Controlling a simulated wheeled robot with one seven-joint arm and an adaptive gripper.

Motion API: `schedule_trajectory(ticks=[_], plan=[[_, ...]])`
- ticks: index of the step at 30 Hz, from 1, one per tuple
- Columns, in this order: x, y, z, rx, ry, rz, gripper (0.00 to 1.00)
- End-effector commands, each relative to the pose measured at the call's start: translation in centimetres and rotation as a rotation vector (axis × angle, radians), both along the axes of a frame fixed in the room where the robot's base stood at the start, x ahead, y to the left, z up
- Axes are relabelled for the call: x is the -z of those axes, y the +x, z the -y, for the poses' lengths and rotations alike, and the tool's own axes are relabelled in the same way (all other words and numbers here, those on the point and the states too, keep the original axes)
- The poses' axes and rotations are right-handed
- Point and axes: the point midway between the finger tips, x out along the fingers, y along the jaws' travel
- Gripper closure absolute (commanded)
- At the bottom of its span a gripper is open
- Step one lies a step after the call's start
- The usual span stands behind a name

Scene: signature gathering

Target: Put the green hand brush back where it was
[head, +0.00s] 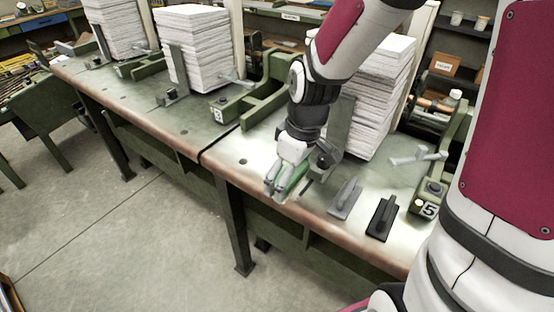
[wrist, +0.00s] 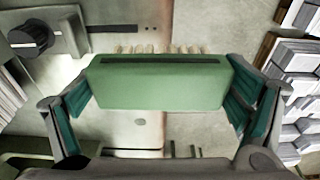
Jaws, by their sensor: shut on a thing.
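The green hand brush (wrist: 158,84) is a green block with a dark slot along its top and pale bristles at its far side in the wrist view. My gripper (wrist: 158,108) is shut on it, with a teal finger pad at each end of the block. In the head view my gripper (head: 284,182) points down near the front edge of the bench, and part of the green brush (head: 298,178) shows between its fingers. Whether the brush touches the bench top cannot be told.
On the bench (head: 310,209) to the right lie a grey tool (head: 345,198) and a black tool (head: 382,217). A tall paper stack (head: 376,100) stands behind my gripper. A green fixture marked 5 (head: 432,190) is at the right. The concrete floor (head: 120,225) is clear in front.

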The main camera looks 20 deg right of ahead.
Motion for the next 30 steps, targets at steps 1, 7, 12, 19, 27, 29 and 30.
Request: schedule_trajectory(ticks=[1,7,12,19,27,29,30], plan=[[0.3,1.4,0.1,0.001,0.002,-0.001,0.42],[0.7,6.2,0.6,0.0,0.002,-0.001,0.42],[1.0,9.8,1.1,0.002,0.0,0.0,0.42],[1.2,11.8,1.3,0.001,0.0,-0.001,0.42],[4.1,11.6,1.3,0.003,0.0,-0.006,0.42],[4.6,11.7,1.3,0.003,0.0,-0.002,0.42],[4.7,11.7,1.3,0.003,-0.001,-0.002,0.42]])
